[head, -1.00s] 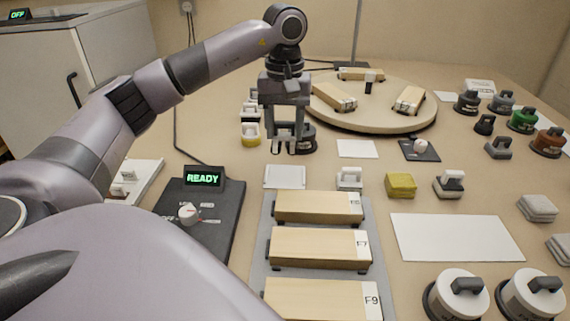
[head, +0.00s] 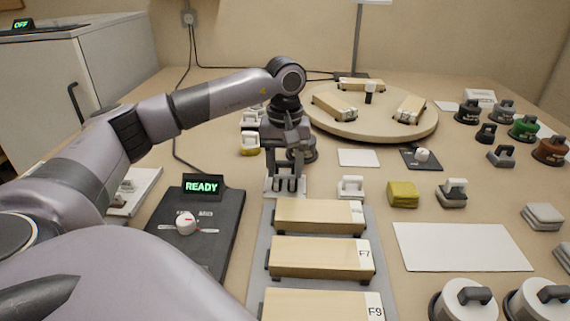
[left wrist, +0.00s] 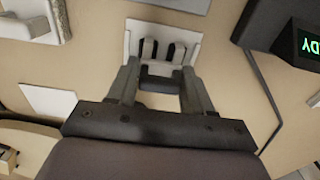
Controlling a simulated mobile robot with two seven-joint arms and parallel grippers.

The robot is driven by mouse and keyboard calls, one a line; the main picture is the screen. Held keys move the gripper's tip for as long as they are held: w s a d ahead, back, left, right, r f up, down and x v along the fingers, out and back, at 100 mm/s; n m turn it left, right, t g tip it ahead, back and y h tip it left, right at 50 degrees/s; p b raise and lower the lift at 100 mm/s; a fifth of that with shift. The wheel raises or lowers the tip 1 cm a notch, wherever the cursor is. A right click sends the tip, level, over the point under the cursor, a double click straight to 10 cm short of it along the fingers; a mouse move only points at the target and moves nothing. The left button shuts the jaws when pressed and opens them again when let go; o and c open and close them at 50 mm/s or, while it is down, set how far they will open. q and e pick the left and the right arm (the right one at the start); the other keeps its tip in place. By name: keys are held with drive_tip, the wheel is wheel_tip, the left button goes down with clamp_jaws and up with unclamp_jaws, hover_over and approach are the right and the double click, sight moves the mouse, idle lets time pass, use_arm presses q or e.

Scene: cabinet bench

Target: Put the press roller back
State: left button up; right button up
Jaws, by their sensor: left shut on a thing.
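My left gripper (head: 287,184) is low over the small white pad (head: 270,192), behind the row of wooden blocks. It is shut on a narrow thing, likely the press roller, mostly hidden by the fingers. In the left wrist view the gripper (left wrist: 165,52) is over the white pad (left wrist: 134,38). I cannot tell whether the held thing touches the pad. My right gripper is not in view.
Wooden blocks on a grey tray (head: 258,270) lie in front of the gripper. A white-handled tool (head: 351,187) and a yellow block (head: 403,194) stand to the right. A black control box (head: 228,222) reading READY is left. A round turntable (head: 345,124) stands behind.

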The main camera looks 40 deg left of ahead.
use_arm(q)
drive_tip(key=shift+f, duration=0.3)
drive_tip(key=shift+s+f, duration=0.1)
drive_tip(key=shift+f, duration=0.1)
drive_tip(key=shift+c, duration=1.2)
drive_tip(key=o, duration=1.2)
drive_tip(key=shift+f, duration=0.2)
drive_tip(key=shift+r, duration=0.15)
